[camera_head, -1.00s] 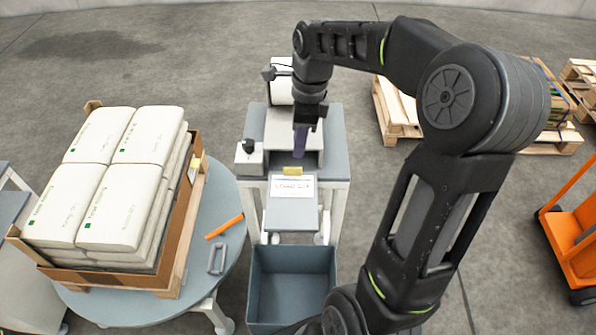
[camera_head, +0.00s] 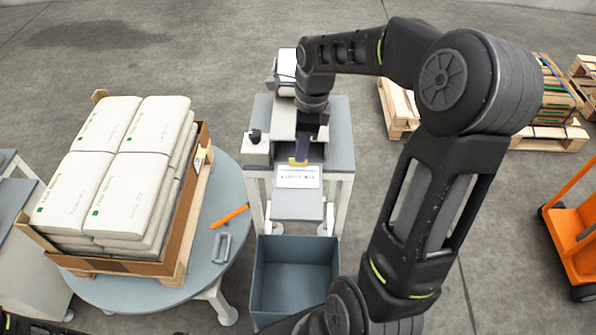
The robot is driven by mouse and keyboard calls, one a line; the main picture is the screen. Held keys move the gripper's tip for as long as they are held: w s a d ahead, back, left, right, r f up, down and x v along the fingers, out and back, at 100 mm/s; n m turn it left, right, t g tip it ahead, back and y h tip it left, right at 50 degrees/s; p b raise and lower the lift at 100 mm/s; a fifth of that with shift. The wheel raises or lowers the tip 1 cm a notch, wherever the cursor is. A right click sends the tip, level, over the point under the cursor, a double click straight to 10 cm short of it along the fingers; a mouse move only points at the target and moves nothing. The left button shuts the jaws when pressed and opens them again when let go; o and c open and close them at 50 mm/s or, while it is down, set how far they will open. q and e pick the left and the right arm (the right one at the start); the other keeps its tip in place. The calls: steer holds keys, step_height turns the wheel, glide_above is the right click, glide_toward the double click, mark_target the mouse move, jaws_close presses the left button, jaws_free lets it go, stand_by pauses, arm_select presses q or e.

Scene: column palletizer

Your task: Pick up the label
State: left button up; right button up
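The label (camera_head: 298,177) is a white rectangle with dark print and a yellow tab (camera_head: 298,162) at its top edge. It lies at the front of the label printer (camera_head: 257,150), over the small grey shelf (camera_head: 297,206). My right gripper (camera_head: 301,155) points down from above, its purple fingers at the yellow tab. They look close together and seem to touch the tab, but I cannot tell whether they are shut on it. My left gripper is not in view; only a bit of dark arm shows at the bottom left.
An open blue-grey bin (camera_head: 294,240) stands below the shelf. At left, a round table (camera_head: 215,275) holds a pallet box of stacked white bags (camera_head: 125,180), an orange tool (camera_head: 230,216) and a grey handle-like piece (camera_head: 221,248). Pallets (camera_head: 400,108) and an orange cart (camera_head: 575,235) stand at right.

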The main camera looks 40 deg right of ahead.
mark_target(298, 173)
steer(key=f, duration=0.3)
steer(key=shift+w+a+f+p, duration=0.1)
steer(key=shift+a+f+p, duration=0.15)
steer(key=shift+f+p, duration=0.1)
steer(key=shift+c, duration=0.2)
jaws_close()
stand_by(0.5)
